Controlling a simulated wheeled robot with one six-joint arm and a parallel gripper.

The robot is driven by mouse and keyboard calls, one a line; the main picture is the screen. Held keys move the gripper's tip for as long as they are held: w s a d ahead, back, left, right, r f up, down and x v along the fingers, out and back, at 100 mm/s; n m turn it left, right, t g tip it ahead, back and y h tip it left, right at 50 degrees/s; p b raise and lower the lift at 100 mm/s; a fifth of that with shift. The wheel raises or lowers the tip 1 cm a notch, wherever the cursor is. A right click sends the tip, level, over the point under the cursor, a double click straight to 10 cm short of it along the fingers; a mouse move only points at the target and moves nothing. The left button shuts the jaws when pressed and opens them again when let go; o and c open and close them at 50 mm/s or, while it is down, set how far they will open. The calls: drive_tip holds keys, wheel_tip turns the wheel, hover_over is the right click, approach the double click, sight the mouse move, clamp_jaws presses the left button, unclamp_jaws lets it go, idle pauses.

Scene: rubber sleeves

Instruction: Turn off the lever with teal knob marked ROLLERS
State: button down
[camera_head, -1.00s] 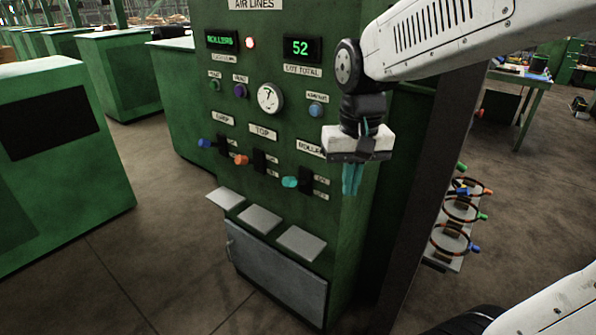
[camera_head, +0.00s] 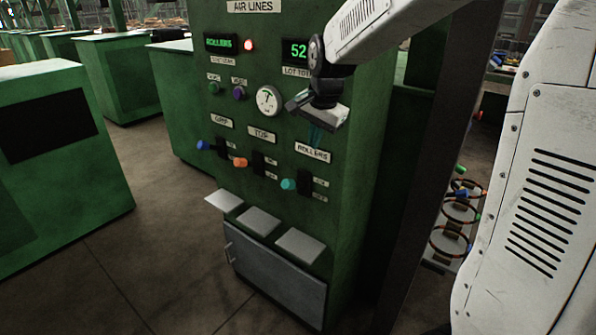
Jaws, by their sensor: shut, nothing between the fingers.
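The lever with the teal knob (camera_head: 289,184) sticks out from its black slot plate (camera_head: 306,184) on the green panel, under the white ROLLERS label (camera_head: 313,153). The knob stands about level with the middle of the plate; the small markings beside it are too blurred to read surely. My gripper (camera_head: 317,136) is above the ROLLERS label, apart from the lever.
A blue-knobbed lever (camera_head: 203,145) and an orange-knobbed lever (camera_head: 240,162) sit to the left. A gauge (camera_head: 268,100), a lit red lamp (camera_head: 249,44) and a ROLLERS display (camera_head: 221,43) are above. White trays (camera_head: 300,245) jut out below.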

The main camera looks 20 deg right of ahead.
approach(295, 184)
wheel_tip(295, 184, down, 3)
drive_tip(key=d, duration=0.3)
drive_tip(key=shift+w+a+f, duration=0.4)
drive_tip(key=shift+a+f, duration=0.15)
drive_tip(key=shift+a, duration=0.2)
drive_tip(key=shift+w+a+f, duration=0.4)
drive_tip(key=shift+a+f, duration=0.1)
drive_tip(key=shift+a, duration=0.3)
